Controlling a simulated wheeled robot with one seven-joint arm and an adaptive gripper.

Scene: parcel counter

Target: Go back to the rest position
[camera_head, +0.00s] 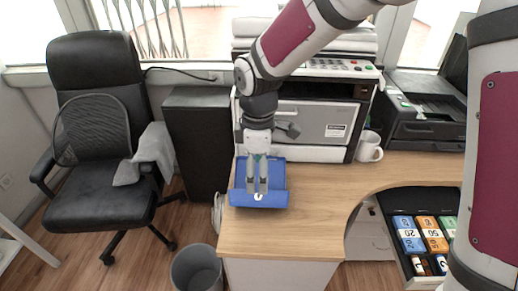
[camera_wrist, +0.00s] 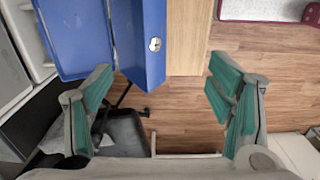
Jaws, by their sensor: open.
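My gripper (camera_head: 257,188) hangs pointing down at the blue box on the near left part of the counter. In the wrist view its green-padded fingers (camera_wrist: 158,85) are spread apart with nothing between them. The blue box (camera_head: 239,198) has a round silver lock on its front face. It also shows at the top left of the wrist view (camera_wrist: 152,70), beyond the fingers. My gripper hides part of the box's middle in the head view, and whether the fingers touch it I cannot tell.
A printer (camera_head: 310,122) stands behind my gripper, with a white mug (camera_head: 369,147) at its right. A second black printer (camera_head: 428,122) is farther right. An open drawer (camera_head: 404,262) holds coloured packs. A bin (camera_head: 196,270) and black chair (camera_head: 105,190) stand left. The counter's middle (camera_head: 310,190) is clear.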

